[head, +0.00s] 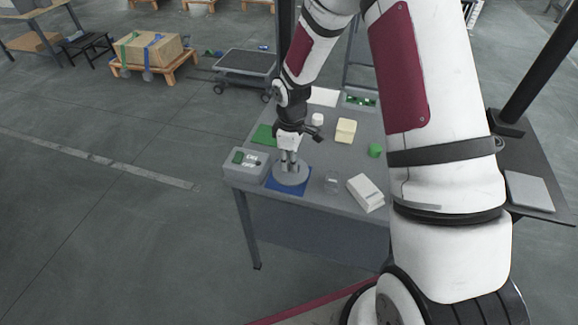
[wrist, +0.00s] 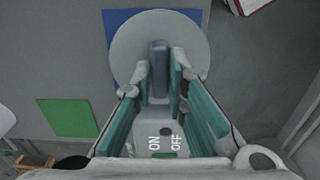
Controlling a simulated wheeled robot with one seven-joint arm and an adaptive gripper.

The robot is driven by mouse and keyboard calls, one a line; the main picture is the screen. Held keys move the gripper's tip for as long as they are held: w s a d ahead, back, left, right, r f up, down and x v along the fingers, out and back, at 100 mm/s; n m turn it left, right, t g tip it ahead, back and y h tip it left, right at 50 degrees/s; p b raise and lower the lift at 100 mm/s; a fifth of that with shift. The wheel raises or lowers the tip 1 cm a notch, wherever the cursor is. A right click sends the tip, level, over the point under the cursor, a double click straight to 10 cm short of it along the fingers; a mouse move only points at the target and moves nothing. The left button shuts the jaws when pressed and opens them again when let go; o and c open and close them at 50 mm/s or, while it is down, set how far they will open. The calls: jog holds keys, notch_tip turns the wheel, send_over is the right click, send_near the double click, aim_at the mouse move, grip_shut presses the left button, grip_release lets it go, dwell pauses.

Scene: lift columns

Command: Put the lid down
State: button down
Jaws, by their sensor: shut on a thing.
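The lid is a round grey disc (head: 291,174) with an upright dark handle (wrist: 159,68). It is over the blue mat (head: 287,190) near the table's front left corner. I cannot tell whether the lid touches the mat. My gripper (head: 288,158) points down at the lid. In the wrist view my gripper (wrist: 160,75) has its two teal-padded fingers on either side of the handle, shut on it. The blue mat (wrist: 117,20) shows behind the lid there, mostly hidden by it. A green mat (wrist: 68,117) lies to the left in the wrist view.
A grey box marked ON and OFF (head: 246,164) stands close left of the lid. A clear container (head: 332,181), a white box (head: 366,192), a yellow block (head: 346,131) and a green cylinder (head: 375,150) stand on the table to the right. Table edge is near.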

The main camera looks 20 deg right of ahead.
jog(key=shift+w+a, duration=0.1)
jog(key=shift+w, duration=0.55)
jog(key=shift+f+p, duration=0.3)
jog(key=shift+f, duration=1.5)
jog(key=shift+f, duration=0.15)
jog(key=c, duration=1.6)
grip_release()
